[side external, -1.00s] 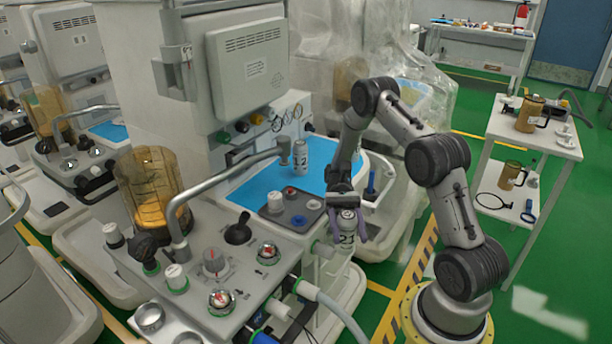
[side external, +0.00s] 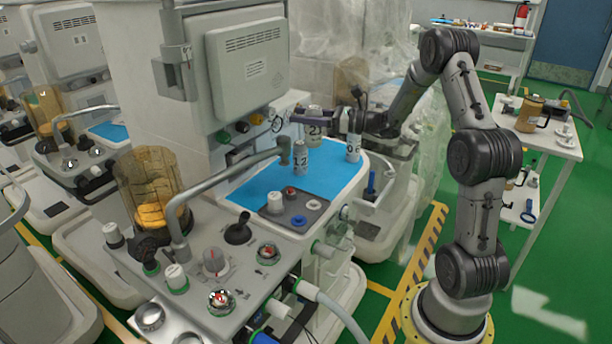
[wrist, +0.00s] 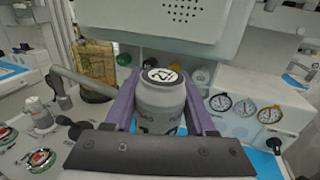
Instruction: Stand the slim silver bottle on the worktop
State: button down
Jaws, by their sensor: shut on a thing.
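My gripper (side external: 316,113) is shut on a silver bottle (side external: 314,131) with a printed number, above the back part of the blue-topped worktop (side external: 262,186). In the wrist view the silver bottle (wrist: 162,104) is upright between the purple fingers of my gripper (wrist: 160,84), with a white, marked top. Its base is hidden there, and I cannot tell its exact height over the worktop. A silver-white bottle marked 12 (side external: 301,160) stands on the blue surface in front of it. Another slim numbered bottle (side external: 354,149) stands near the right edge, partly under my arm.
A dark tray (side external: 318,206) with small knobs lies at the front of the worktop. A bent metal pipe (side external: 225,180) reaches over the left side. The monitor housing (side external: 245,70) and gauges (wrist: 244,106) stand behind. Blue surface is bare at centre right.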

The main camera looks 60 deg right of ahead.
jog(key=d+r+m+h, duration=0.3)
jog(key=d+h, duration=0.1)
jog(key=d, duration=0.4)
jog(key=shift+t, duration=0.4)
jog(key=shift+w+d+f, duration=1.1)
jog(key=shift+w+f, duration=0.85)
jog(key=shift+f, duration=1.05)
jog(key=shift+w+d+f, duration=1.15)
jog(key=shift+w+f, duration=0.75)
jog(key=shift+f, duration=1.15)
jog(key=shift+w+d+f, duration=1.1)
jog(key=shift+w+f, duration=0.85)
jog(key=shift+f, duration=1.05)
jog(key=shift+f, duration=0.15)
jog(key=shift+c, duration=1.1)
grip_release()
